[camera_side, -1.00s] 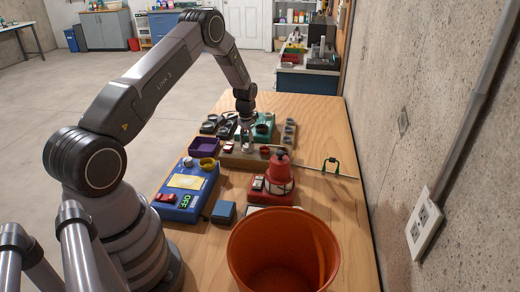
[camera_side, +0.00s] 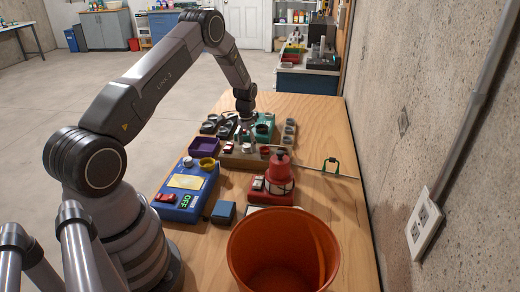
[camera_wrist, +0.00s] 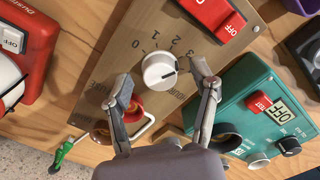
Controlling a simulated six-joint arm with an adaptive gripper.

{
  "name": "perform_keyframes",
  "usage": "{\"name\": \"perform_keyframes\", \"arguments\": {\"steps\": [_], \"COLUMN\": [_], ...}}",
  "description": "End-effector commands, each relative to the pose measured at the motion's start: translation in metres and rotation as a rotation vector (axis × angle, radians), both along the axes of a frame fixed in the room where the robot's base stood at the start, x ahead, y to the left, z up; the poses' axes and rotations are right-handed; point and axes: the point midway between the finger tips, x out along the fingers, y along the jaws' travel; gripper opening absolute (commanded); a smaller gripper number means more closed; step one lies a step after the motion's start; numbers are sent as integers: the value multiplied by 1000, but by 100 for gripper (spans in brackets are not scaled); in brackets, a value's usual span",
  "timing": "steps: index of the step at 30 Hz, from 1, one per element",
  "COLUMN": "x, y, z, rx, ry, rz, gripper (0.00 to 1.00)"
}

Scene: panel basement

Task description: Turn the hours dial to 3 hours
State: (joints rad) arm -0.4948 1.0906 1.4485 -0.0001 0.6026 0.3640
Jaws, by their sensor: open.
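The hours dial (camera_wrist: 159,70) is a round white knob on a brown panel (camera_wrist: 100,57), with printed numbers from 0 arcing above it and to its right. A dark mark on the dial points right; I cannot tell exactly which number it meets. My gripper (camera_wrist: 162,72) is open, with one finger on each side of the dial in the wrist view. I cannot tell whether either finger touches it. In the side view my gripper (camera_side: 245,143) is low over the panel and hides the dial.
A red OFF switch (camera_wrist: 222,15) is above the dial, and a red knob (camera_wrist: 132,109) with a pale wire loop below. A teal box (camera_wrist: 255,105) is close to the right finger. A red device (camera_side: 279,178) and orange bucket (camera_side: 283,245) stand nearer the side camera.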

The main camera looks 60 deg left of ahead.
Motion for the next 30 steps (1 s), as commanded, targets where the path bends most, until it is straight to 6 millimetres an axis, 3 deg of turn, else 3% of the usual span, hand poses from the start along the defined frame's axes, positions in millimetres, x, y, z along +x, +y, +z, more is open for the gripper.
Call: {"name": "perform_keyframes", "arguments": {"steps": [5,15,21,30], "x": [1,1,0,0], "y": [0,0,0,0], "z": [9,79,110,120], "rx": [1,3,1,0], "ry": [-2,-4,-1,1], "rz": [0,0,0,0], "gripper": [60,60,60,60]}}
